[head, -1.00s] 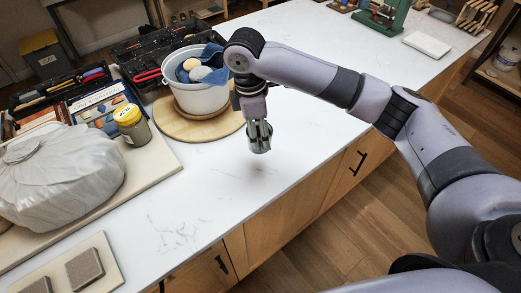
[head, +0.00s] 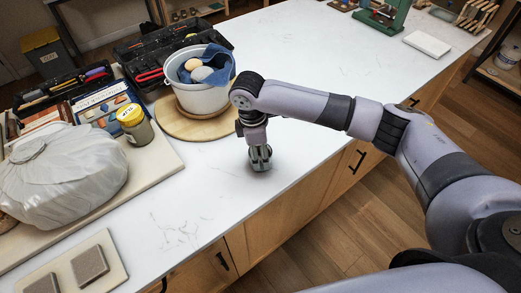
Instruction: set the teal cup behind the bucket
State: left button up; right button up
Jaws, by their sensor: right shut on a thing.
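The bucket (head: 203,100) is pale grey-white and stands on a round wooden board at the upper middle left. It holds a blue cloth and some rounded sponges. My right gripper (head: 260,155) points down in front of and to the right of the bucket, over the white countertop. It is shut on a small, dark grey-green thing, the teal cup (head: 261,166), which the fingers mostly hide. The cup is at or just above the countertop; I cannot tell if it touches. My left gripper is not in view.
The round wooden board (head: 181,126) lies under the bucket. A yellow-lidded jar (head: 136,128) and a plastic-wrapped form (head: 58,176) are at left. A black toolbox (head: 145,48) stands behind the bucket at left. Countertop right of the bucket (head: 310,50) is clear.

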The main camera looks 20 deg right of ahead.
jog(key=o, duration=1.2)
jog(key=shift+f, duration=0.1)
notch_tip(320, 180, up, 12)
jog(key=a+b, duration=0.1)
jog(key=b, duration=0.2)
jog(key=shift+w+a, duration=0.2)
